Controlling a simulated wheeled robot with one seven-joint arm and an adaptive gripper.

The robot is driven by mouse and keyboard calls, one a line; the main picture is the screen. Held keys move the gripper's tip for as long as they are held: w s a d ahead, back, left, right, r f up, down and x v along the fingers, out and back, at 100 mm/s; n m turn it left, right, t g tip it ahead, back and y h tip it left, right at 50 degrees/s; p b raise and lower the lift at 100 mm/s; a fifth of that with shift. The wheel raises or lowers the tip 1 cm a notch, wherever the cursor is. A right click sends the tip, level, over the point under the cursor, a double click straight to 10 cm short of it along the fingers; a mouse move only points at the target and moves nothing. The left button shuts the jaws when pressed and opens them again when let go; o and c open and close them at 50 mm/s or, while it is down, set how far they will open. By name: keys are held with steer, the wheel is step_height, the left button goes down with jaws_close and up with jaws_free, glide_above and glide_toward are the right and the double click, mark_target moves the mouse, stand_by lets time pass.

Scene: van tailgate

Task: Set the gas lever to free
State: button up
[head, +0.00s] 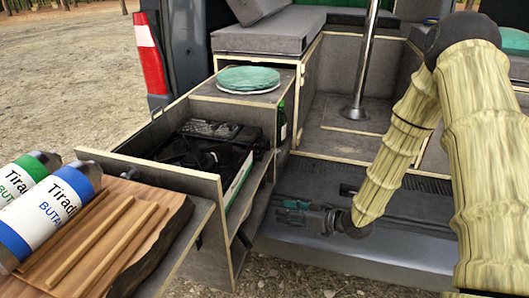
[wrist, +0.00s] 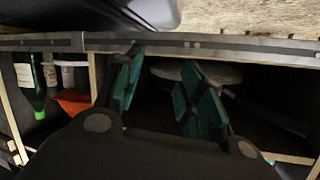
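A black portable stove (head: 205,150) sits in the pulled-out kitchen drawer in the head view. Its gas lever cannot be made out in either view. My gripper (head: 290,212) is low over the van's rear floor edge, right of the drawer and apart from the stove. In the wrist view, its two teal-padded fingers (wrist: 160,88) are spread with a gap between them and nothing held. Two butane cartridges, one blue-banded (head: 55,208) and one green-banded (head: 25,175), lie on the wooden board at the left.
The drawer's side wall (head: 235,215) stands between my gripper and the stove. Green plates (head: 248,77) rest on the cabinet behind. A metal post (head: 366,60) rises from the van interior. The wrist view shows a green bottle (wrist: 29,82) and a red-orange item (wrist: 72,102) in a compartment.

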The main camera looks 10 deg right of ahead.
mark_target(263, 158)
steer(key=w+d+r+n+g+y+p, duration=0.1)
steer(key=d+r+n+y, duration=0.15)
steer(key=r, duration=0.55)
steer(key=w+d+r+n+y+p, duration=0.1)
steer(key=r+n+y, duration=0.2)
steer(key=r, duration=0.6)
steer(key=shift+h, duration=0.25)
steer(key=x, duration=1)
steer(key=shift+s+a+f, duration=0.1)
steer(key=shift+a, duration=0.3)
steer(key=shift+c, duration=0.4)
jaws_close()
